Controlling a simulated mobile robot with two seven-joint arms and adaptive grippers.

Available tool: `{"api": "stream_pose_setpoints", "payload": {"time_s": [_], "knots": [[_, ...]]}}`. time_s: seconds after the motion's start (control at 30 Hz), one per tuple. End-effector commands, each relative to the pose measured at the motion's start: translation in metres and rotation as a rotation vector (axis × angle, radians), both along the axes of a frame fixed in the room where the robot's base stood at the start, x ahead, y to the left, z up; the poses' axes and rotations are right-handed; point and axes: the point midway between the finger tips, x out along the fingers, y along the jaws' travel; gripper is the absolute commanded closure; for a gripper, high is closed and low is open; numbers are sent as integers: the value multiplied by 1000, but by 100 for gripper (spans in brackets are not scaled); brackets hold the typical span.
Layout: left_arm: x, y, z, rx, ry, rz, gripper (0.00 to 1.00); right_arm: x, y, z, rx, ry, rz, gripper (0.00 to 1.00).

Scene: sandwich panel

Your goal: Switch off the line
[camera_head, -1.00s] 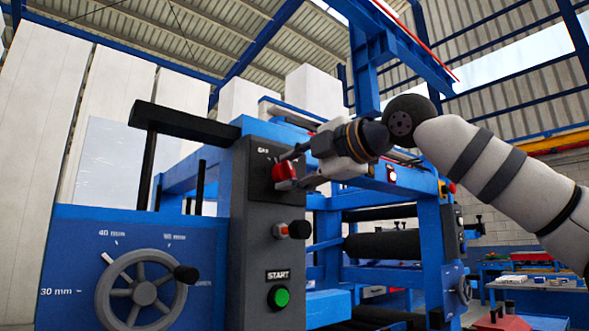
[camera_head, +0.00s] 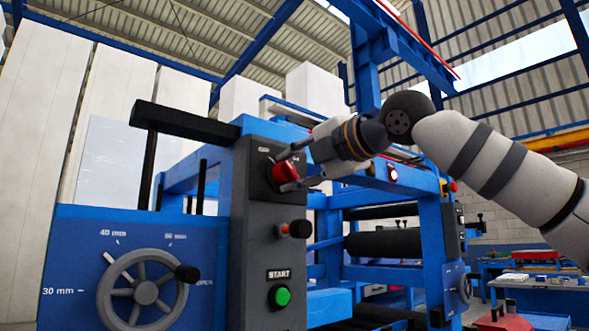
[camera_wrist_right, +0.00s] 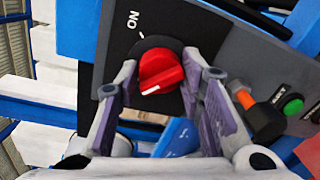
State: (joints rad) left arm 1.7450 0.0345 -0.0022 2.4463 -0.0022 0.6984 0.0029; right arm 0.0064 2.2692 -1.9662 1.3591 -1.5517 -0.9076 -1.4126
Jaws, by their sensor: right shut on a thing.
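The red rotary switch knob (camera_head: 284,173) sits near the top of the dark grey control panel (camera_head: 262,225). In the right wrist view the red knob (camera_wrist_right: 160,72) sits on a round black base, with an "ON" label (camera_wrist_right: 133,19) beside it and a white mark on its front edge. My right gripper (camera_head: 291,172) reaches in from the right, with one finger above the knob and one below. In the right wrist view its fingers (camera_wrist_right: 162,88) flank the knob, shut on it. My left gripper is not in view.
Below the knob are an orange-red and black selector (camera_head: 297,229) and a green START button (camera_head: 280,296). A grey handwheel (camera_head: 141,287) with millimetre marks is on the blue housing at left. Black rollers and blue frames stand behind.

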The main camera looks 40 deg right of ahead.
Motion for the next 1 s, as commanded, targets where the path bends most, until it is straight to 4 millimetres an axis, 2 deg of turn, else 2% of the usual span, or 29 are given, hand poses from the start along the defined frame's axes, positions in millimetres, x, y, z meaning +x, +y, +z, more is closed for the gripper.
{"api": "stream_pose_setpoints", "payload": {"time_s": [0.13,0.17,0.2,0.23,0.57,0.67,0.9,1.0], "knots": [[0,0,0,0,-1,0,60,-1,1,3,0,-6,2,93],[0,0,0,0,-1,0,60,-1,1,2,0,-6,2,58],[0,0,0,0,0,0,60,-1,1,2,0,-6,2,49],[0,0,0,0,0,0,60,-1,1,2,0,-5,2,45],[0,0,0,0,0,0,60,-5,0,1,0,-2,2,45],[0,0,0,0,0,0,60,-23,-1,3,1,-5,2,45],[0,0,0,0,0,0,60,-87,-6,10,1,-7,2,45],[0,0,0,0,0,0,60,-106,-8,11,1,-6,2,45]]}}
